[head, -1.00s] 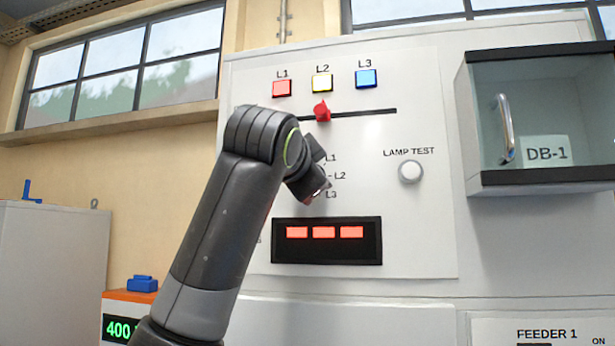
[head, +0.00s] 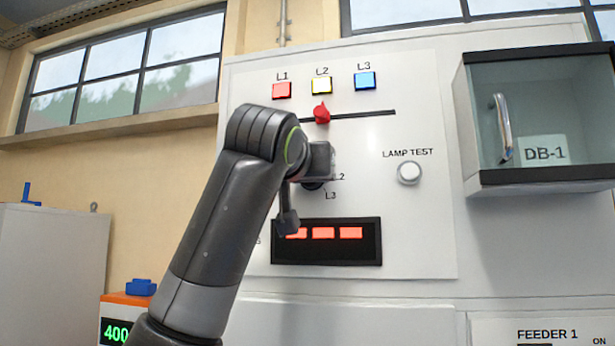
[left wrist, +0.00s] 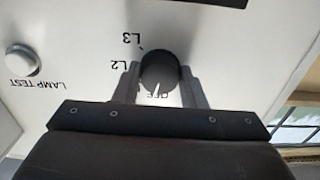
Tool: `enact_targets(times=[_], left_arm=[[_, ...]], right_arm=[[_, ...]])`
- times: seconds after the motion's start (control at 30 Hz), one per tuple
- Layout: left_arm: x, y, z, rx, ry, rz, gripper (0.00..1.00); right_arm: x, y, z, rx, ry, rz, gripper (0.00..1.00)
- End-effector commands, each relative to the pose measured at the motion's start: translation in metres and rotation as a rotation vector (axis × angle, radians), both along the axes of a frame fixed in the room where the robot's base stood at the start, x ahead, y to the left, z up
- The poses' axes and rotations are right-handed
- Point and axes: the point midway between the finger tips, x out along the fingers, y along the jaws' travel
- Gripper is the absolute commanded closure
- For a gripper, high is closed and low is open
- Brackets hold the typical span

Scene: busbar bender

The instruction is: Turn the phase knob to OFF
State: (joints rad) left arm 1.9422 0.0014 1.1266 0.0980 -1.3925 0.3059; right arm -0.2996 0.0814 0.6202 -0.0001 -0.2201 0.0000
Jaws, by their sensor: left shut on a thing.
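The phase knob (left wrist: 158,72) is a dark round knob on the white panel. In the left wrist view its white pointer line points down toward the OFF lettering (left wrist: 160,97), which is partly covered. L2 and L3 marks show beside it; the L1 mark is hidden. My left gripper (left wrist: 159,77) is shut on the knob, one finger on each side. In the head view my left wrist and gripper cover most of the knob (head: 313,185). My right gripper is in neither view.
Above the knob is a red slider (head: 321,113) in a slot, under red, yellow and blue lamps. A white LAMP TEST button (head: 409,172) is to the right. Below is a dark display (head: 368,244) with three lit red blocks. A glass-fronted DB-1 box (head: 545,120) juts out at right.

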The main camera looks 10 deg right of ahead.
Motion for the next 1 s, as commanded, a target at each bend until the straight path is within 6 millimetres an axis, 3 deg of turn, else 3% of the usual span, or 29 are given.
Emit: enact_targets(times=[0.4, 0.97, 1.0], left_arm=[[0.0010, -0.0016, -0.0039, -0.180, 0.077, -0.001, 0.85], [0.0012, -0.0017, -0.0041, -0.207, 0.088, -0.001, 0.85], [0.0012, -0.0018, -0.0041, -0.207, 0.088, -0.001, 0.59]], right_arm=[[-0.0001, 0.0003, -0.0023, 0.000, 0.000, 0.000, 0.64], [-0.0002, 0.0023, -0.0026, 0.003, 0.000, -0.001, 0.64], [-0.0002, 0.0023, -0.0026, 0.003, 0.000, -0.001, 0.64]])
